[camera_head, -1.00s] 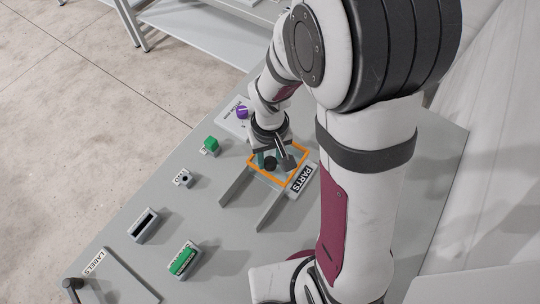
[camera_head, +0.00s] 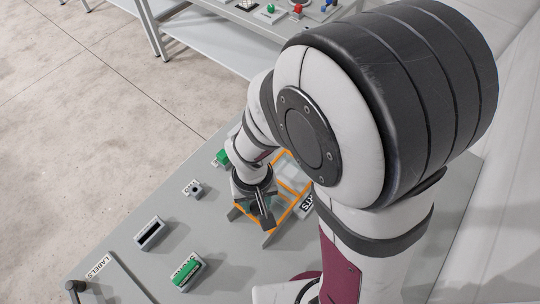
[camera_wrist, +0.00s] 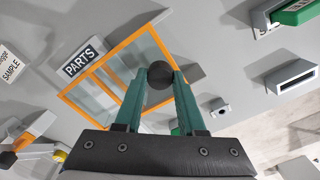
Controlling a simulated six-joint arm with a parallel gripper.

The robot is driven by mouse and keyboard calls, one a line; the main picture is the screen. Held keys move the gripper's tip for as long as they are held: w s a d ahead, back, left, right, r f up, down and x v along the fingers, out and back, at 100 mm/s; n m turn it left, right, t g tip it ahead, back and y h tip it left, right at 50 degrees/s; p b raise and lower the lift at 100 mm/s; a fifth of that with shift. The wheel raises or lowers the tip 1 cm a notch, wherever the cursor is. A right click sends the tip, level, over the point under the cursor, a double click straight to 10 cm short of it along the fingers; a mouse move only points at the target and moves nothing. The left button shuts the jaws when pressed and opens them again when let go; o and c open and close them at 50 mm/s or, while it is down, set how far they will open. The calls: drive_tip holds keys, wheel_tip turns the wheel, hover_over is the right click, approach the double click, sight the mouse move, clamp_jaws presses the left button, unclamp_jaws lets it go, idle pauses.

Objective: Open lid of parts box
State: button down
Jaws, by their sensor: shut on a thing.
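The parts box has an orange-framed lid with clear panes; its frame (camera_wrist: 161,46) shows in the wrist view beside the PARTS label (camera_wrist: 80,62). A crossbar divides the orange framing there. My gripper (camera_wrist: 160,78) has its two teal fingers on either side of the lid's round black knob (camera_wrist: 159,73) and is shut on it. In the head view my gripper (camera_head: 262,212) is over the lower left part of the orange framing (camera_head: 281,222). My arm hides part of the box and its label there, and the knob is not clear.
On the grey table are a green-topped block (camera_head: 186,273), a dark-slotted box (camera_head: 149,233), a small socket block (camera_head: 194,189) and a LABELS plate (camera_head: 117,277). A green block (camera_head: 222,157) is close left of my arm. Another table stands at the top.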

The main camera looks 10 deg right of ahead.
drive_tip(key=shift+s+a, duration=0.2)
drive_tip(key=shift+a, duration=0.1)
drive_tip(key=c, duration=0.5)
unclamp_jaws()
wheel_tip(320, 180, up, 16)
